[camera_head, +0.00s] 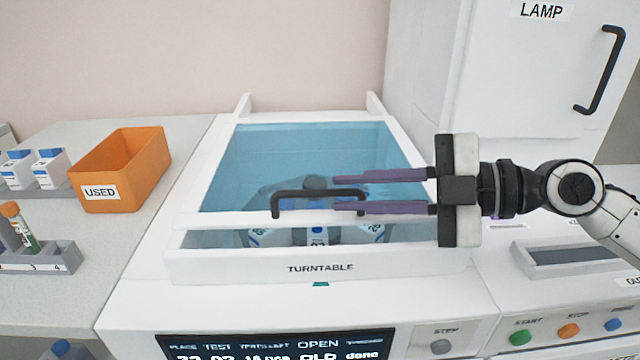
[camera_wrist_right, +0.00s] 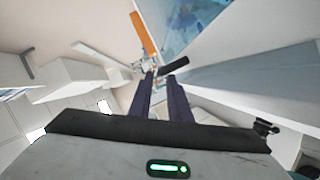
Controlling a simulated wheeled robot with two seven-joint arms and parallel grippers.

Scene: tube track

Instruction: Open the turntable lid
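The turntable lid (camera_head: 215,217) is a white frame with a clear blue pane. It lies over the turntable housing (camera_head: 240,268), and I cannot tell if its front edge is slightly raised. A black bar handle (camera_head: 290,195) stands on the lid's front. My right gripper (camera_head: 335,193) reaches in from the right with two purple fingers apart. They lie on either side of the handle's right part, with a visible gap. In the right wrist view, the dark handle (camera_wrist_right: 174,66) shows at the fingertips. My left gripper is not in view.
White-and-blue vials show through the pane. An orange USED bin (camera_head: 125,170) and a tube rack (camera_head: 45,258) stand on the left bench. A white LAMP cabinet (camera_head: 530,80) rises at the back right. Below are a display (camera_head: 275,347) and buttons (camera_head: 568,331).

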